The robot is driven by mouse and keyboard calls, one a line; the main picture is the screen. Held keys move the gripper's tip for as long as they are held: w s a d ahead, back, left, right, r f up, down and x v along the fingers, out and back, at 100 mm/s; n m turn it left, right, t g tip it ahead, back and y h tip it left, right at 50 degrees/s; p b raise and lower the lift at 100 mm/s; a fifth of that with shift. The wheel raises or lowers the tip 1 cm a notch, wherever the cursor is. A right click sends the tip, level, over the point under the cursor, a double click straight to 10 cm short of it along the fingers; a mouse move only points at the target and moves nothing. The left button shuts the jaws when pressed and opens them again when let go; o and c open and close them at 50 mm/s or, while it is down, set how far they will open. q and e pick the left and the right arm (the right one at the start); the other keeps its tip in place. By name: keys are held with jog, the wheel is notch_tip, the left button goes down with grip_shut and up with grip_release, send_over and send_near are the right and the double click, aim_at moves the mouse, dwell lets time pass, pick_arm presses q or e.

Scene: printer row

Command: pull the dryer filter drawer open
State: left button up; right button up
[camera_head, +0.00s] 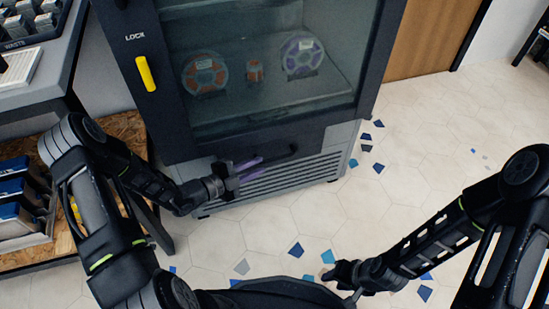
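The dryer is a dark cabinet with a glass door (283,92) and a grey lower part. The filter drawer's dark bar handle (281,159) shows low on its front, above a slatted grille (292,177). The drawer looks closed. My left gripper (251,169) is at the left part of the handle, its two purple fingers apart. The fingers overlap the handle in this view; I cannot tell whether they touch it. My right gripper (340,273) is low over the floor, away from the dryer, and its fingers are too dark to read.
A yellow handle (146,74) sits by the word LOCK on the dryer's door frame. Spools (303,56) show behind the glass. A shelf (127,126) with blue-and-white boxes stands at the left. The tiled floor (418,172) right of the dryer is free.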

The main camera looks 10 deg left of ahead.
aim_at(275, 159)
pick_arm(q)
jog(key=b+x, duration=0.2)
jog(key=x, duration=0.5)
jog(key=shift+f+b, duration=0.1)
jog(key=shift+b, duration=0.2)
jog(key=shift+w+d, duration=0.3)
jog(key=shift+c, duration=0.4)
grip_shut()
dwell(0.5)
